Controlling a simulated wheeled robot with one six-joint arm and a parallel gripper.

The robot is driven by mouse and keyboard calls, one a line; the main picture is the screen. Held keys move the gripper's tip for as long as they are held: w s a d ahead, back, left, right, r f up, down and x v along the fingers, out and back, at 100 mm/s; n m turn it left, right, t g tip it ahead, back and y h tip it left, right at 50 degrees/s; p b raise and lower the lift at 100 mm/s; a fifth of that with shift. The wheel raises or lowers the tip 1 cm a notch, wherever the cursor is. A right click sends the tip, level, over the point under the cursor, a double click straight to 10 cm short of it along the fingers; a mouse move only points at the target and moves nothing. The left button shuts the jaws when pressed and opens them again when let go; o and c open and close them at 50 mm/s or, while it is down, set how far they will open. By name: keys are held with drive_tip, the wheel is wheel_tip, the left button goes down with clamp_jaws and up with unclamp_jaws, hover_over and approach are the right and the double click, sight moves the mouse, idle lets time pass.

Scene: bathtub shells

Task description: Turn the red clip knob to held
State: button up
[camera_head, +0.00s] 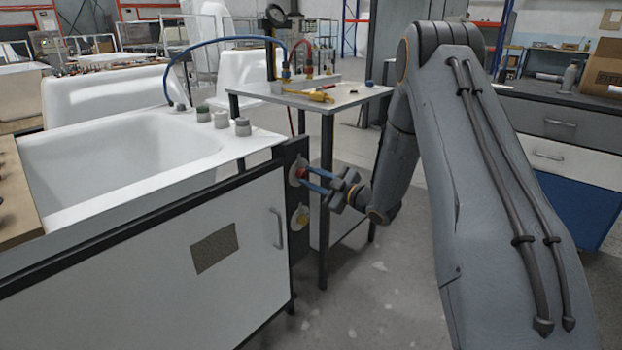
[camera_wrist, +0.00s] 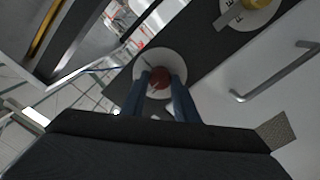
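The red clip knob (camera_head: 301,173) sits on a round pale dial on the dark end panel of the tub bench. In the wrist view the red knob (camera_wrist: 160,83) lies in the middle of its white dial (camera_wrist: 155,64). My gripper (camera_head: 311,178) reaches the panel from the right. Its two blue fingers (camera_wrist: 161,88) stand either side of the knob, apart from each other, with small gaps seeming to show. Whether either finger touches the knob is unclear. The fingers hide part of the dial, and I cannot read the knob's setting.
A yellow knob (camera_head: 301,216) on a second white dial (camera_wrist: 262,14) sits just below the red one. A cabinet handle (camera_head: 277,228) is to its left. A small table (camera_head: 345,97) with a hose and fittings stands close behind. The white tub (camera_head: 120,150) is at left.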

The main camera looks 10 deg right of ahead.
drive_tip(key=shift+c, duration=1.4)
drive_tip(key=shift+m, duration=0.3)
drive_tip(key=m+p, duration=0.3)
drive_tip(key=shift+r+m, duration=0.1)
drive_tip(key=shift+m, duration=0.2)
drive_tip(key=m+p, duration=0.2)
drive_tip(key=m, duration=0.2)
drive_tip(key=shift+s+m, duration=0.1)
drive_tip(key=shift+m, duration=0.2)
drive_tip(key=m+p, duration=0.2)
drive_tip(key=m, duration=0.2)
drive_tip(key=shift+m, duration=0.3)
drive_tip(key=m+p, duration=0.1)
drive_tip(key=m, duration=0.3)
drive_tip(key=shift+m, duration=0.3)
